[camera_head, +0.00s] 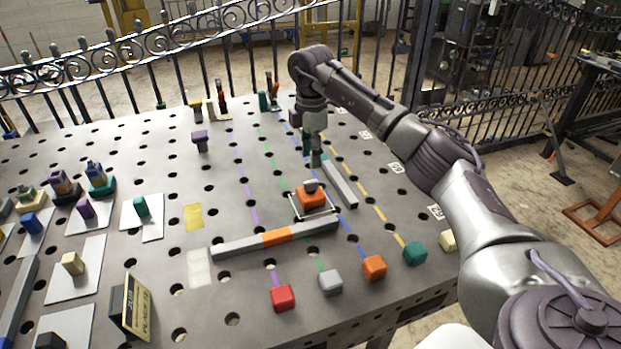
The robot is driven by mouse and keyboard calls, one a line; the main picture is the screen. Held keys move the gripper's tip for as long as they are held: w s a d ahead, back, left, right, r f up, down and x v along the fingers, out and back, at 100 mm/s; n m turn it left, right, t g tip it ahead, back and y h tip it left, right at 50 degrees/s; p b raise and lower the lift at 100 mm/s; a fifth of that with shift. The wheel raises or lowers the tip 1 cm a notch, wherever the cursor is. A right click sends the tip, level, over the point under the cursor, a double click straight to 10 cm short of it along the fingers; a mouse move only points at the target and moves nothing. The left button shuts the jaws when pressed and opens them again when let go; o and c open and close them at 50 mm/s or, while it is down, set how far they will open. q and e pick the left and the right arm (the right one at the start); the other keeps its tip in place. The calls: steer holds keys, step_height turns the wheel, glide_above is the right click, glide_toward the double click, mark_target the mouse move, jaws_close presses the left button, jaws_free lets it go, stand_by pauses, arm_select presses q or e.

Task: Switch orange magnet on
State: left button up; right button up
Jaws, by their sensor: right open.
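An orange magnet block (311,198) with a grey knob (311,185) on top sits on the perforated metal table, inside a thin pale outline. My right gripper (316,160) points down behind the orange magnet, a little above it in the picture and apart from it. It is small in view and empty as far as I can see. My left gripper is out of view. Whether the knob stands at on or off cannot be told.
A grey bar with an orange middle (277,238) lies in front of the magnet; another grey bar (340,184) lies to its right. Red (283,298), grey (330,283), orange (374,267) and teal (415,253) blocks line the front edge. Clamps (216,104) stand at the back.

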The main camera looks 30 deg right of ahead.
mark_target(311, 181)
step_height(311, 181, down, 8)
steer(key=shift+f+p, duration=0.15)
steer(key=shift+p, duration=0.3)
jaws_close()
